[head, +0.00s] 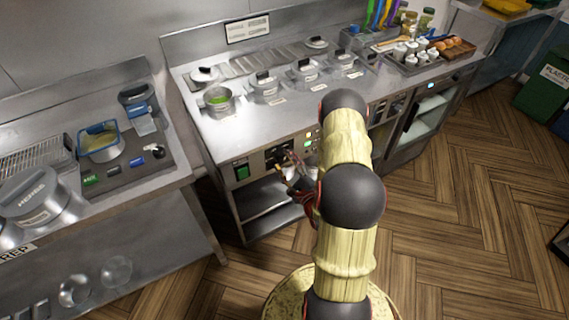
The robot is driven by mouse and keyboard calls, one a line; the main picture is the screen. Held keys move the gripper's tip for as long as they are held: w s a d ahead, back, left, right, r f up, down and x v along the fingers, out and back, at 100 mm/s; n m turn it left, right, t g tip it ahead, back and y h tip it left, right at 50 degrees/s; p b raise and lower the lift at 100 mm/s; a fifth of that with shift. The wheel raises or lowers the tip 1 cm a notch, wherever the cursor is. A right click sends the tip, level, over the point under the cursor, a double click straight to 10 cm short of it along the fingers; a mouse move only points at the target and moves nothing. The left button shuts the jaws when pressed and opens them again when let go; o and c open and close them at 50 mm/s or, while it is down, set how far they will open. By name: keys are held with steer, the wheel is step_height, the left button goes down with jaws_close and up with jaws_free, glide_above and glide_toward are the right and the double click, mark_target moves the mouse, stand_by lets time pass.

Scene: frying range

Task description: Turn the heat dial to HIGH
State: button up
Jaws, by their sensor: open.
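The control panel (272,155) is on the front face of the steel range, with dark dial fittings too small to read. I cannot tell which setting the heat dial points to, and the gripper partly covers this area. My gripper (285,165) is open in front of the panel, its fingers toward the dials. I cannot tell whether a finger touches a dial. A green switch (242,172) is left of the panel, and small lit green indicators (308,140) are to its right.
An open shelf (262,197) lies below the panel. A prep counter (170,183) with a blue-framed basket (100,142) is at the left.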

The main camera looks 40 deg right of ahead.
steer(key=shift+w, duration=0.25)
steer(key=shift+c, duration=0.5)
steer(key=c, duration=1.1)
